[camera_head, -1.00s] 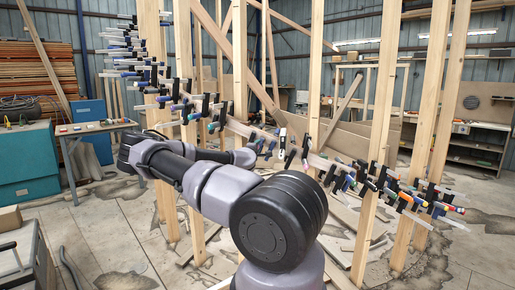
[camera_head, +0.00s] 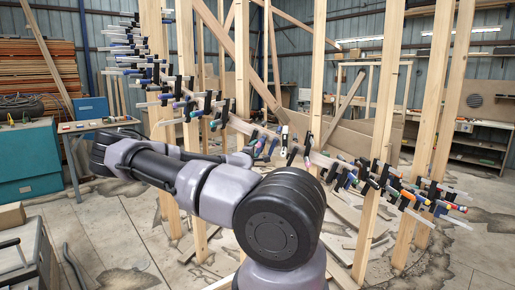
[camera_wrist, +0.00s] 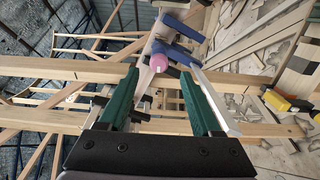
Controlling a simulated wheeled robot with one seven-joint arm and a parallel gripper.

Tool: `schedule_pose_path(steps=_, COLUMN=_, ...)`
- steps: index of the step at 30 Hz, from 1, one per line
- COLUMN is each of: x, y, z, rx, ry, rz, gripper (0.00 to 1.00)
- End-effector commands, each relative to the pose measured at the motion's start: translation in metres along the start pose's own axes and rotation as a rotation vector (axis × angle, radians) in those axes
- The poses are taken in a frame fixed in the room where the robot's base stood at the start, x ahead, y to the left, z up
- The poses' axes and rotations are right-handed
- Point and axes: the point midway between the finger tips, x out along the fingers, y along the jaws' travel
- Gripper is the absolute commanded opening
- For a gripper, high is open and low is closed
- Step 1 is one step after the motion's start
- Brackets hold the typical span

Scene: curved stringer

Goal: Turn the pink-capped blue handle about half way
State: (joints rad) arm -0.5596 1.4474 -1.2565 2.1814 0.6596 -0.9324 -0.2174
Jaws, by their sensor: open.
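In the wrist view a pink cap (camera_wrist: 158,62) shows end-on just ahead of my gripper (camera_wrist: 159,76), roughly centred between its two green fingers. Blue parts (camera_wrist: 176,47) show right behind the cap, but how far the handle extends is hard to tell. The fingers stand wide apart on either side of the cap, with no clear contact. In the head view my arm reaches toward the row of clamps (camera_head: 205,105) on the curved wooden strip. My gripper and the pink cap cannot be made out there.
Upright wooden posts (camera_head: 374,150) stand along the strip, with many clamps close together. In the wrist view beams (camera_wrist: 60,70) cross behind the cap, and a pale bar (camera_wrist: 218,105) runs close beside the right finger. A teal cabinet (camera_head: 25,165) stands at the left.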

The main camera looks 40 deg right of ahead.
Motion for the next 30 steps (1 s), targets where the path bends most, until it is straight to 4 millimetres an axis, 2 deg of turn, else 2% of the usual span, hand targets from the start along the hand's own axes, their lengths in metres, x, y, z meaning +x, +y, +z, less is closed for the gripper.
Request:
schedule_pose_path(steps=4, x=-0.015, y=0.000, z=0.000, rx=0.000, ry=0.000, rz=0.001, gripper=0.66)
schedule_pose_path(steps=17, x=-0.019, y=0.000, z=0.000, rx=0.000, ry=0.000, rz=0.000, gripper=0.66)
schedule_pose_path(steps=27, x=-0.044, y=0.000, z=0.000, rx=-0.001, ry=0.000, rz=0.000, gripper=0.66)
schedule_pose_path(steps=30, x=-0.046, y=0.000, z=0.000, rx=0.000, ry=0.000, rz=0.000, gripper=0.66)
